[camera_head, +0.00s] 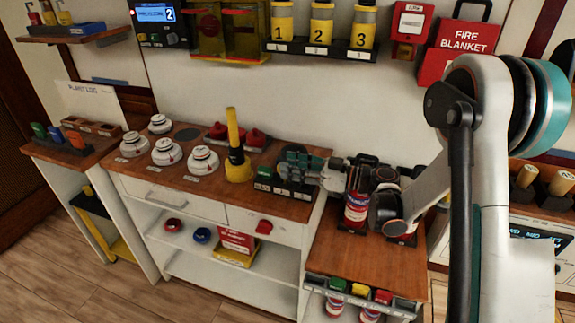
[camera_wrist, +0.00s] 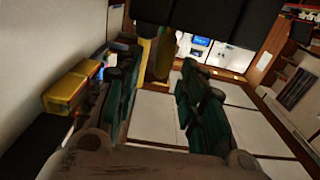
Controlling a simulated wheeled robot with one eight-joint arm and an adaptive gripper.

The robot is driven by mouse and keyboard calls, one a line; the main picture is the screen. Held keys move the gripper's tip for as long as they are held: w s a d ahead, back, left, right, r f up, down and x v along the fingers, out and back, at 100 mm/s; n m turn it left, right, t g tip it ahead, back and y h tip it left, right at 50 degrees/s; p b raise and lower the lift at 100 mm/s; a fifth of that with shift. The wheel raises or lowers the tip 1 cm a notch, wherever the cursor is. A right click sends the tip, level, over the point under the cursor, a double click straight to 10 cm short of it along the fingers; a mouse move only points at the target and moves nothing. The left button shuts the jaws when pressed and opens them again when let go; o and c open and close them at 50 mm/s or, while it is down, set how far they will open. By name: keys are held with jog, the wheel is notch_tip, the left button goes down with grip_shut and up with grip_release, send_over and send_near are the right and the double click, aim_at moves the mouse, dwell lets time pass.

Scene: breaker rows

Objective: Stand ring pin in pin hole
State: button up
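I cannot make out a ring pin or a pin hole for certain in either view. My gripper (camera_head: 288,163) reaches left over the right end of the wooden counter (camera_head: 265,200), above a dark labelled rack (camera_head: 285,188). In the wrist view its green fingers (camera_wrist: 160,95) stand apart with no held thing visible between them. A tall yellow and black piece (camera_head: 236,145) stands upright on a yellow base, left of and apart from my gripper. A yellow shape, probably the same piece, shows beyond the fingers in the wrist view (camera_wrist: 161,55). The gripper hides part of the rack.
Several white round detectors (camera_head: 167,152) sit on the counter's left part. Red items (camera_head: 222,131) lie at its back. A red and white can (camera_head: 356,208) stands below my arm on the right counter. Numbered yellow canisters (camera_head: 321,25) stand on a wall shelf. The counter's front middle is clear.

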jog(key=v, duration=1)
jog(key=w+d+r+m+t+h, duration=0.2)
jog(key=r+m+t, duration=0.15)
jog(key=r, duration=0.45)
jog(key=w+d+r+m+t+h, duration=0.1)
jog(key=d+r+m+t+h, duration=0.15)
jog(key=r+t, duration=0.4)
jog(key=w+d+r+m+t+h, duration=0.2)
jog(key=r+t+h, duration=0.1)
jog(key=r, duration=0.6)
jog(key=s+d+r+m+t+h, duration=0.1)
jog(key=s+d+r+m+h, duration=0.15)
jog(key=d+m+h, duration=0.4)
jog(key=s+d+f+m+g+h, duration=0.2)
jog(key=s+f+g+h, duration=0.45)
jog(key=s, duration=0.45)
jog(key=s+a+f+n+g+y, duration=0.1)
jog(key=s+a+f+g, duration=0.2)
jog(key=s+f, duration=0.3)
jog(key=s+a+f+n+g+y, duration=0.1)
jog(key=s+a+f+g+y, duration=0.1)
jog(key=s+f, duration=0.5)
jog(key=s+a+g, duration=0.1)
jog(key=s+a, duration=0.1)
jog(key=s, duration=0.3)
jog(key=shift+a+f+g, duration=0.25)
jog(key=shift+g, duration=0.1)
